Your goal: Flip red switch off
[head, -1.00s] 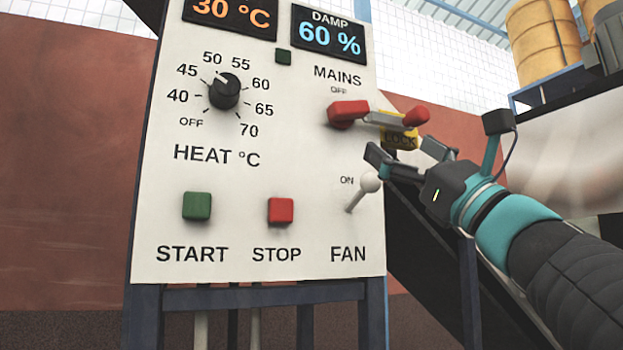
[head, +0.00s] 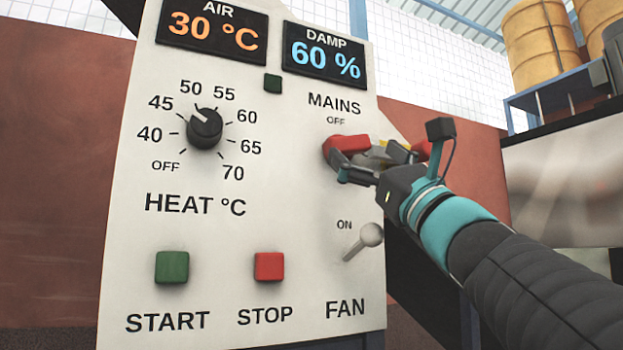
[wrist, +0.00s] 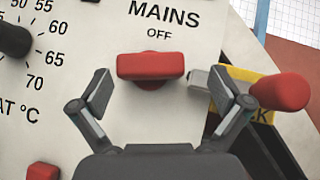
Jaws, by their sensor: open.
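The red switch (head: 345,143) is on the white panel under MAINS and OFF. In the wrist view, its red block (wrist: 150,65) lies level just ahead of my open gripper (wrist: 166,90), with its body between the two finger directions. A grey bar (wrist: 200,82) extends right from near the block towards a red knob (wrist: 280,92); the right finger overlaps the bar in the picture. In the head view, my gripper (head: 372,158) is in front of the switch and partly hides the bar and knob. I cannot tell whether a finger touches anything.
A yellow lock tag (wrist: 250,88) is behind the bar. The FAN lever (head: 370,235) sticks out below my gripper. The HEAT knob (head: 205,128), green START button (head: 172,267) and red STOP button (head: 269,266) are to the left.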

